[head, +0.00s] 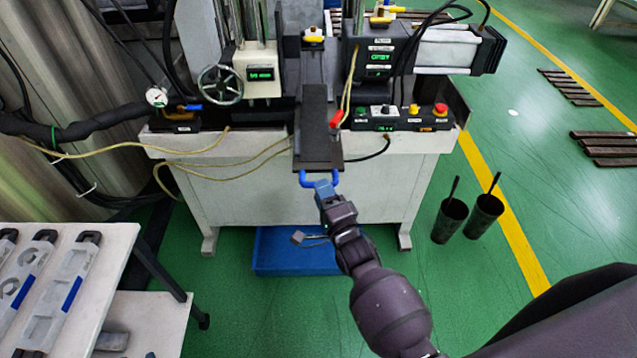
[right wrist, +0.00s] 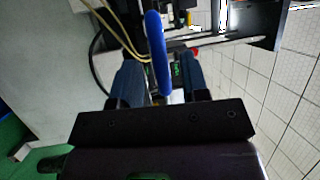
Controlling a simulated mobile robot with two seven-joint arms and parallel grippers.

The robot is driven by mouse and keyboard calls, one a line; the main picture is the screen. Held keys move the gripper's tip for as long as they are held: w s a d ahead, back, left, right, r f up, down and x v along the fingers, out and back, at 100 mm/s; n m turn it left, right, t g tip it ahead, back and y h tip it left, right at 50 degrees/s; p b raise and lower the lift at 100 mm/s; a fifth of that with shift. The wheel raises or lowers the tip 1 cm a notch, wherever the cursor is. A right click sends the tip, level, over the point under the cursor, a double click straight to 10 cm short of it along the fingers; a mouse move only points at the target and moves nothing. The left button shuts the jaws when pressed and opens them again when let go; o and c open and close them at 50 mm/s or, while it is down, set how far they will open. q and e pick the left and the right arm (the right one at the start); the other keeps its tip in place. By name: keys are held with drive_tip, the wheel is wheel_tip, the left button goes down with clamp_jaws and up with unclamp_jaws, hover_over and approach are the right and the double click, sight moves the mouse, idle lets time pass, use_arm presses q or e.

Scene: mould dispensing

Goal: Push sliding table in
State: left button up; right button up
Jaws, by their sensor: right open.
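The sliding table (head: 316,125) is a long dark plate that sticks out of the machine toward me, past the front edge of the white bench. A blue handle (head: 305,181) is fixed at its near end. My right gripper (head: 323,187) is at this handle, reaching up from below right. In the right wrist view the blue handle (right wrist: 157,50) runs between the two dark blue fingers of the open gripper (right wrist: 160,72). Gaps show on both sides, and contact cannot be told. My left gripper is not in view.
A control box (head: 402,117) with buttons sits right of the sliding table. Yellow cables (head: 213,165) hang left of it. A blue bin (head: 290,262) lies under the bench. Two black cups (head: 450,220) stand on the floor at right. A white table (head: 105,245) with moulds is at left.

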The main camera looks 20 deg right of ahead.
drive_tip(key=shift+x, duration=1.45)
clamp_jaws()
